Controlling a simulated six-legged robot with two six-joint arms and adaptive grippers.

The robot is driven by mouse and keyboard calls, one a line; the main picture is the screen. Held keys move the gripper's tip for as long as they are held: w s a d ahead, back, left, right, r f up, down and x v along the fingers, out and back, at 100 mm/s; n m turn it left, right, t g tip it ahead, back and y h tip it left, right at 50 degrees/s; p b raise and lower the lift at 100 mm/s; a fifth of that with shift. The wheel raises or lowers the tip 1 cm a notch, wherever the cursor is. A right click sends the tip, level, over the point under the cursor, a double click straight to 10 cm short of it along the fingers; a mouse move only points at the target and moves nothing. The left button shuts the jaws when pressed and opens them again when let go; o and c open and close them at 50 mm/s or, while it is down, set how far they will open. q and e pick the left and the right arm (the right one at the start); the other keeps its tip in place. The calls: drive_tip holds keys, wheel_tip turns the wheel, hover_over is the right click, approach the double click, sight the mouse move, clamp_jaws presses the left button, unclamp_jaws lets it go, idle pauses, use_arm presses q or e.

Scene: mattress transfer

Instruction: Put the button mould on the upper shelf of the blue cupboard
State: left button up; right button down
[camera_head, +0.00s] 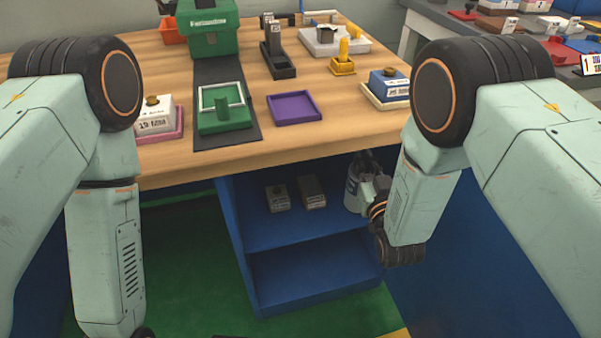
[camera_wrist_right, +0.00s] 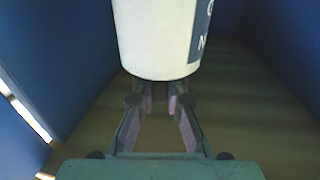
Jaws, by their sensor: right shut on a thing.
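My right gripper (camera_head: 368,180) is in the right part of the blue cupboard's (camera_head: 240,262) upper compartment, partly hidden by my own arm. It is shut on a white round pot with a dark blue label (camera_head: 352,193). In the right wrist view the pot (camera_wrist_right: 157,42) stands between the fingers (camera_wrist_right: 160,100), its lettering cut off. I cannot tell whether this is the button mould. The upper shelf (camera_head: 285,232) also bears two small boxes, a pale one (camera_head: 277,199) and a brownish one (camera_head: 312,192), left of the pot.
A wooden worktable (camera_head: 185,167) overhangs the cupboard top. On it are a green press (camera_head: 208,38), a purple tray (camera_head: 293,108) and several labelled blocks. The lower shelf (camera_head: 310,285) is empty. A blue side panel (camera_head: 445,285) stands to the right.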

drive_tip(key=w+a+r+n+y, duration=0.2)
drive_tip(key=w+a+y, duration=0.1)
drive_tip(key=w, duration=1)
wheel_tip(320, 180, down, 10)
drive_tip(key=b, duration=0.5)
drive_tip(key=shift+g, duration=0.3)
drive_tip(key=shift+a, duration=0.1)
drive_tip(key=shift+f, duration=0.1)
drive_tip(key=c, duration=1.8)
unclamp_jaws()
drive_tip(key=shift+f, duration=0.15)
drive_tip(key=o, duration=0.4)
